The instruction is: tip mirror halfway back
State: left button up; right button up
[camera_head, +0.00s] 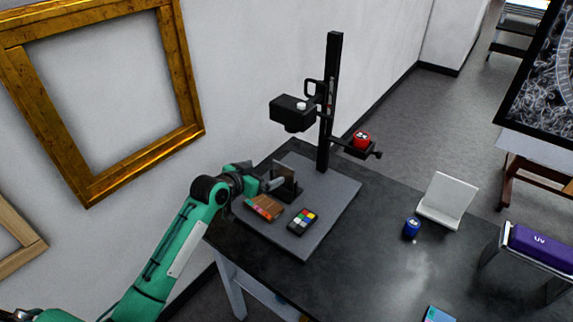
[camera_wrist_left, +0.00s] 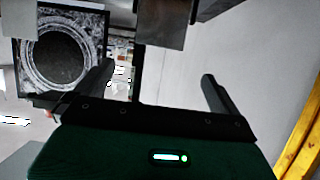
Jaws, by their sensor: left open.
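The mirror looks to be the small dark upright panel (camera_head: 285,171) on a dark base, on the grey board at the foot of the copy stand. The left gripper (camera_head: 273,184) is right beside it, coming from the left, and partly hides it. In the left wrist view the two fingers (camera_wrist_left: 156,73) stand wide apart with nothing between them. A flat grey-brown panel (camera_wrist_left: 165,24), likely the mirror, shows ahead of them at the top edge. I cannot tell whether a finger touches it. The right gripper is not in view.
A brown and red fragment (camera_head: 263,208) and a colour card (camera_head: 302,220) lie on the grey board (camera_head: 330,206), close to the gripper. A black post (camera_head: 331,100) rises behind. A blue pot (camera_head: 412,227), white stand (camera_head: 447,200) and purple UV lamp (camera_head: 540,243) stand right.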

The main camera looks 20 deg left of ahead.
aim_at(283, 165)
pick_arm(q)
jog(key=p+x, duration=0.2)
jog(key=x, duration=0.9)
jog(key=shift+w+d+f+p, duration=0.15)
jog(key=shift+w+d+p, duration=0.1)
jog(key=shift+w+p, duration=0.05)
jog(key=shift+x, duration=0.85)
jog(key=shift+f, duration=0.1)
jog(key=c, duration=0.9)
jog(key=shift+c, duration=0.2)
